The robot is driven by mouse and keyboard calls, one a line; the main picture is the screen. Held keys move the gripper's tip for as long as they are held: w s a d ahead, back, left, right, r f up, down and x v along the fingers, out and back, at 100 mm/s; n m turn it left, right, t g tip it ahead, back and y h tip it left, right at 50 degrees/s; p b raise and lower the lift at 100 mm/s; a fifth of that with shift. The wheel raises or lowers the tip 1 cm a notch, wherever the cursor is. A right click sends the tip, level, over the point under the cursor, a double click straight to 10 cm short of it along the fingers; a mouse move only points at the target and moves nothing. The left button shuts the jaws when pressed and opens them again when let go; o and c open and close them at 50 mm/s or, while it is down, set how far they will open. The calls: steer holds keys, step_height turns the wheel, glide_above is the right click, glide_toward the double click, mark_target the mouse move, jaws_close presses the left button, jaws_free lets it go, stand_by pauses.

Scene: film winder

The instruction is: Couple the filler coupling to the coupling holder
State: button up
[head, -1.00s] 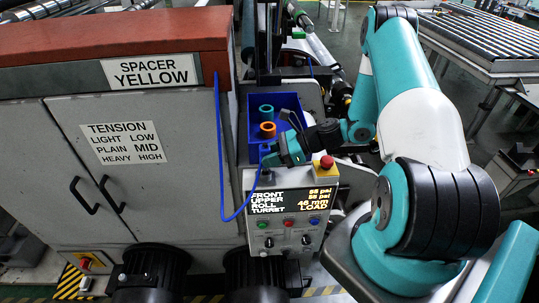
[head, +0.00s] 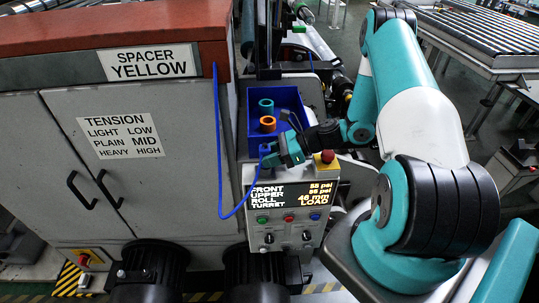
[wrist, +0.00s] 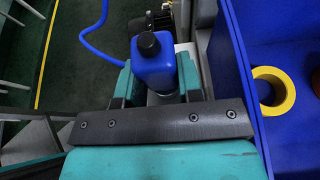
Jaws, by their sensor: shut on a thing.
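My gripper (head: 268,153) is at the top left of the control panel, beside the blue bin. In the wrist view its teal fingers (wrist: 157,84) are shut on the filler coupling (wrist: 154,72), a blue block with a black cap. The coupling looks upright, and a blue hose (head: 219,150) hangs from it in a loop along the cabinet. A pale grey piece (wrist: 164,97) shows just below the coupling; I cannot tell if it is the coupling holder. The holder is not clearly seen, and whether the coupling touches it is hidden.
A blue bin (head: 287,93) holds a teal ring (head: 266,106) and an orange ring (head: 267,123); a yellow ring (wrist: 273,89) shows in the wrist view. The control panel (head: 287,225) with a red button (head: 327,156) is close below my gripper. A grey cabinet (head: 150,180) stands left.

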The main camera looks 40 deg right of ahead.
steer(key=shift+f, duration=0.2)
steer(key=o, duration=1.2)
steer(key=shift+c, duration=0.2)
steer(key=shift+s+d+r+b, duration=0.15)
steer(key=shift+s+d+b, duration=0.15)
steer(key=shift+d, duration=0.2)
steer(key=b+v, duration=0.5)
steer(key=v, duration=1.1)
steer(key=shift+d+r, duration=0.15)
steer(key=shift+r, duration=0.1)
